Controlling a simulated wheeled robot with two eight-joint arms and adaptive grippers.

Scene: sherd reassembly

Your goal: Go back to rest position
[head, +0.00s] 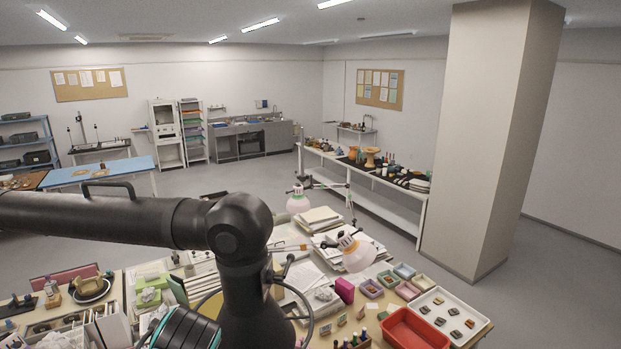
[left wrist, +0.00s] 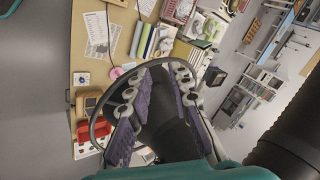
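My left arm comes in from the left across the head view and bends down over the table; its gripper is out of sight there below the teal-ringed wrist. In the left wrist view my left gripper (left wrist: 158,108) shows two fingers with purple pads, spread wide apart. Nothing is seen held between them; a dark shape shows behind the gap, and I cannot tell what it is. My right gripper is in neither view. Dark sherd-like pieces (head: 454,319) lie in a white tray (head: 484,321) at the right of the table.
A red bin (head: 412,331) stands at the table's front right, beside several small coloured boxes (head: 388,279). A lamp (head: 357,254), papers (head: 320,217) and a magenta box (head: 344,290) crowd the middle. A bowl (head: 90,290) stands at the left.

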